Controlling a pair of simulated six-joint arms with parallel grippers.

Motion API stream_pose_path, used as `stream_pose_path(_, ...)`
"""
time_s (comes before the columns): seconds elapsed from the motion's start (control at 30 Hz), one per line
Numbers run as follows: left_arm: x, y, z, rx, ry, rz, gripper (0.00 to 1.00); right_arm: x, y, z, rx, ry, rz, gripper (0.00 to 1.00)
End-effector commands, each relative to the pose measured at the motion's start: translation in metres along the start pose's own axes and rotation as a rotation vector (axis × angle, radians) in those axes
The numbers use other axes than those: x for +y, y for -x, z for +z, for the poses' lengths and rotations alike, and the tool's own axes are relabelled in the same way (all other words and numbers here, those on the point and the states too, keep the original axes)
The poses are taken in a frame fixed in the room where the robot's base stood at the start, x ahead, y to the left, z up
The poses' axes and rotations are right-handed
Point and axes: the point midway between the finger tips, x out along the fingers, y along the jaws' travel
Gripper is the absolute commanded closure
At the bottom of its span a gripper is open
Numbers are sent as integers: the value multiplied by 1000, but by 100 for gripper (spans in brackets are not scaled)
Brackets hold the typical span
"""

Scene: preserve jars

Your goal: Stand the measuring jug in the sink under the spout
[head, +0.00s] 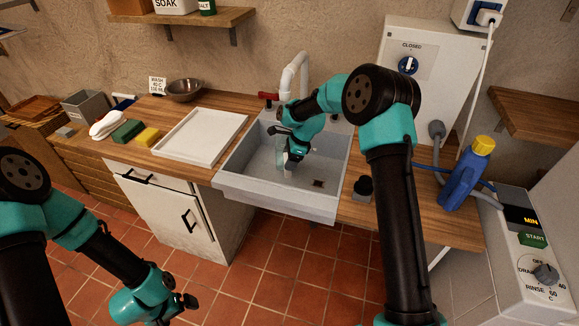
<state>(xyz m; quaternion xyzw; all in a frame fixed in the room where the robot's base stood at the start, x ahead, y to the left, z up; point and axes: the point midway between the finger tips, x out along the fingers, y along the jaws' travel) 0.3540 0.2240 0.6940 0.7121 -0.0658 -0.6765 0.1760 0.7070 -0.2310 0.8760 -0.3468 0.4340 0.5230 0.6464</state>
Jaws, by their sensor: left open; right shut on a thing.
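The grey sink (273,197) is set into the wooden counter. A white spout (294,72) rises behind it and bends over at the top. My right arm reaches over the sink from the right and partly covers the spout's lower part. My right gripper (290,159) points down inside the sink, shut on the measuring jug (282,157). The jug is pale and see-through, small and mostly hidden by the gripper. I cannot tell whether its base touches the sink floor. My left gripper (183,306) is open and empty, low at the left, above the tiled floor.
A red tap handle (268,96) sits behind the sink. A blue bottle (461,180) stands at the right.

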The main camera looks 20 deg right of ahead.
Motion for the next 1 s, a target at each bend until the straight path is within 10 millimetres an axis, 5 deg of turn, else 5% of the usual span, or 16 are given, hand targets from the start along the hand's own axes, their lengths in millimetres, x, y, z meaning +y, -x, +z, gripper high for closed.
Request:
stream_pose_path(0.27, 0, 0, 0, 0, 0, 0, 0, 0, -1, 0, 0, 1, -1, 74)
stream_pose_path(0.6, 0, 0, 0, 0, 0, 0, 0, 0, -33, -14, 0, 1, 0, 74)
stream_pose_path(0.97, 0, 0, 0, 0, 0, 0, 0, 0, -36, -15, 0, 1, -1, 74)
stream_pose_path(1.0, 0, 0, 0, 0, 0, 0, 0, 0, -36, -15, 0, 1, 0, 30)
